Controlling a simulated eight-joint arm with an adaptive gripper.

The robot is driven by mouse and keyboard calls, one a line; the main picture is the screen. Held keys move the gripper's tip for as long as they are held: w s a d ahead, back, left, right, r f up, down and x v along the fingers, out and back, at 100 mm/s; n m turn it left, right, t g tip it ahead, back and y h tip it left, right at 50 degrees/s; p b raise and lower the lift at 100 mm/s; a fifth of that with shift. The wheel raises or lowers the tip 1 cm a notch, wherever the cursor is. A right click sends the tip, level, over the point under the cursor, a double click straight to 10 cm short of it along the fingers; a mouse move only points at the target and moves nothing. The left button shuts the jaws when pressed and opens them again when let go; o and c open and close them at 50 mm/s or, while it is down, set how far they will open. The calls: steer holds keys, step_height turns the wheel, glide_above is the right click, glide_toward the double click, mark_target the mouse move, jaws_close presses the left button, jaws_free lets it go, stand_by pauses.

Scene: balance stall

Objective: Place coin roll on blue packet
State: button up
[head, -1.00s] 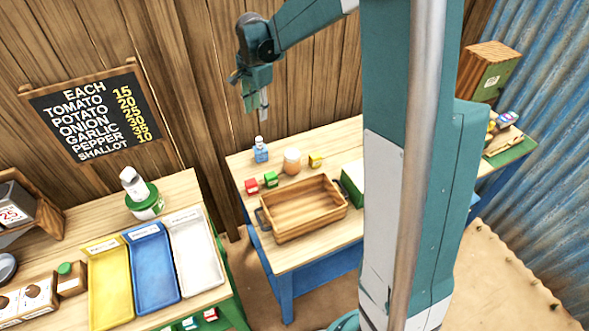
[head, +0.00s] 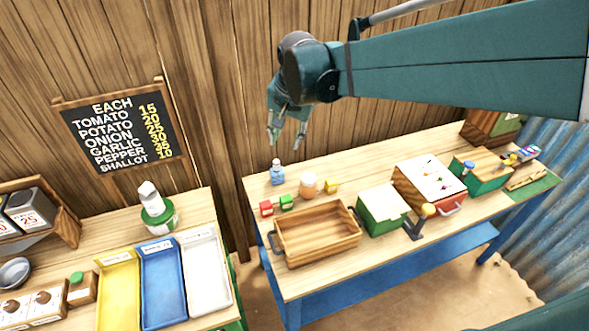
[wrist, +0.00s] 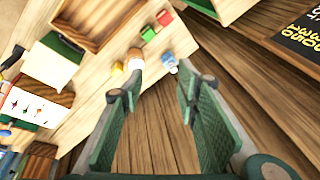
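My gripper (head: 287,138) is open and empty, pointing down in the air near the back wall, above the table's back left corner. In the wrist view its fingers (wrist: 160,74) are wide apart with nothing between them. A small blue-topped packet-like item (head: 527,153) lies at the far right end of the table, far from my gripper; I cannot tell for sure that it is the blue packet.
A price board (head: 122,132) hangs left.

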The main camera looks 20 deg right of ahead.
steer(key=s+a+f+n+t, duration=0.1)
steer(key=s+n, duration=0.3)
steer(key=s, duration=0.7)
steer(key=s+n+t, duration=0.2)
steer(key=s+n, duration=0.2)
steer(key=s, duration=0.7)
steer(key=shift+a+f, duration=0.35)
steer(key=shift+f, duration=0.1)
step_height(320, 180, down, 11)
steer(key=b, duration=1.1)
